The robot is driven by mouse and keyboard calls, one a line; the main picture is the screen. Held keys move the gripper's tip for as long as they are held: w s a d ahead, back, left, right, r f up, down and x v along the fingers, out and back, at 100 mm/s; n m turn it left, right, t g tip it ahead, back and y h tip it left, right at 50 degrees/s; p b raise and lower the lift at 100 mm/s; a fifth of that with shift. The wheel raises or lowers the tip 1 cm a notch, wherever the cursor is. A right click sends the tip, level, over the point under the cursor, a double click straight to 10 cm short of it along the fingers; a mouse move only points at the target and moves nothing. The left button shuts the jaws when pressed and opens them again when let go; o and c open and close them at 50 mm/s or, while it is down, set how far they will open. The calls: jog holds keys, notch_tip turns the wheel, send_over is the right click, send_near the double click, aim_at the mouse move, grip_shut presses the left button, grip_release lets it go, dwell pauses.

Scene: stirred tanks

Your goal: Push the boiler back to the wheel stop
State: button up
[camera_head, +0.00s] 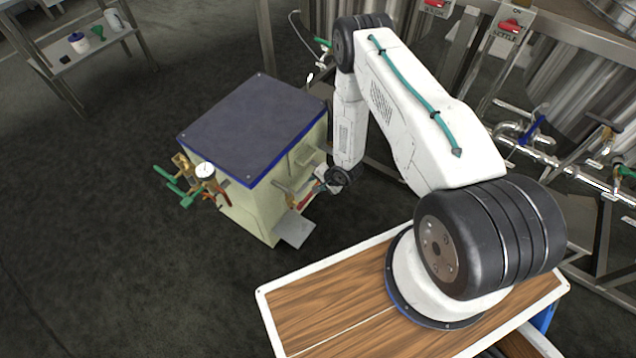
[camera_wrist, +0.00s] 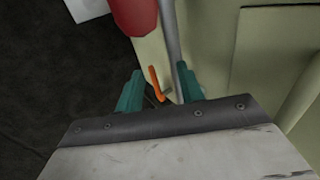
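The boiler (camera_head: 255,125) is a cream box with a dark blue-edged top, standing on the floor left of my arm. A gauge (camera_head: 205,170) and green-handled brass valves (camera_head: 180,187) stick out from its left side. My gripper (camera_head: 322,184) is at the boiler's right-hand face. In the wrist view the teal fingers (camera_wrist: 158,92) are apart. A grey bar (camera_wrist: 171,45) runs down to the right finger; whether they touch is unclear. An orange lever (camera_wrist: 154,84) and a red cylinder (camera_wrist: 134,14) show beside it. I cannot make out a wheel stop.
A pale plate (camera_head: 294,231) juts from the boiler's foot. Steel tanks (camera_head: 580,85) with pipes and valves stand behind and right. A metal rack (camera_head: 85,52) with small items is at far left. The dark floor (camera_head: 90,220) left of the boiler is clear.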

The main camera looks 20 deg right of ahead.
jog(key=v, duration=0.7)
jog(key=shift+s+r, duration=0.2)
jog(key=shift+r, duration=0.15)
jog(key=shift+d, duration=0.1)
